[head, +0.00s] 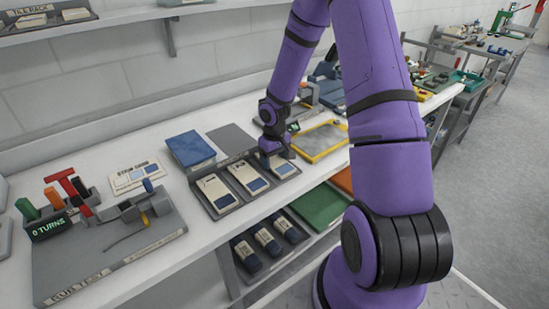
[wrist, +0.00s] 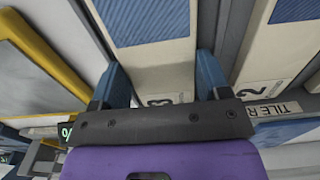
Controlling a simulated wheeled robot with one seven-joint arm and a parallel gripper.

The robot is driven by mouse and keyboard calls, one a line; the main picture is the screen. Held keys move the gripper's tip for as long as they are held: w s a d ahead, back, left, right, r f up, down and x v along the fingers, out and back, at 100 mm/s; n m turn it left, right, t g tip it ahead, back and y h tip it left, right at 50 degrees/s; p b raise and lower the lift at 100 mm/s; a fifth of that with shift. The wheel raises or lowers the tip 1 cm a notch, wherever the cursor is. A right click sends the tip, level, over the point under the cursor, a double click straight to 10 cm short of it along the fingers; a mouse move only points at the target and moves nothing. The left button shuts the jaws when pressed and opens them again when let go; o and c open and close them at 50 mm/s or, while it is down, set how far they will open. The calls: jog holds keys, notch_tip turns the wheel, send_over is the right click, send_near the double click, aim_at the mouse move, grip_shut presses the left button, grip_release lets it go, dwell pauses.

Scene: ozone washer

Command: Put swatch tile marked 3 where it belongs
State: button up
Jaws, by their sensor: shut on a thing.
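The swatch tile marked 3 (wrist: 155,76) is cream with a blue patch. In the wrist view it lies between the two blue fingers of my gripper (wrist: 162,82), which is shut on it; the digit is partly covered by the gripper body. In the head view my gripper (head: 276,147) is down at the right end of the grey tile tray (head: 225,210), at the tile there (head: 283,168). I cannot tell whether this tile touches the tray floor. The tile marked 2 (wrist: 264,88) is just to the right in the wrist view.
Another cream tile (head: 217,191) lies at the tray's left end. A yellow-rimmed tray (head: 322,142) is close on the right. A blue book-like block (head: 190,149) and a grey plate (head: 231,138) are behind. A shelf labelled tile rack (head: 40,20) is upper left.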

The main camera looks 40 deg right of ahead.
jog(key=o, duration=1.2)
jog(key=shift+c, duration=0.2)
jog(key=shift+r, duration=0.2)
notch_tip(320, 180, up, 11)
notch_tip(320, 180, up, 18)
jog(key=t+h, duration=0.2)
send_over(274, 161)
jog(key=s+a, duration=0.7)
jog(key=s, duration=0.2)
jog(key=s+a+r+t+y, duration=0.1)
jog(key=s+r, duration=0.3)
jog(key=s, duration=0.4)
jog(key=s+a+r+t+y, duration=0.1)
jog(key=s+a+r, duration=0.3)
jog(key=s, duration=0.5)
jog(key=shift+a+r+t, duration=0.35)
jog(key=shift+t, duration=0.25)
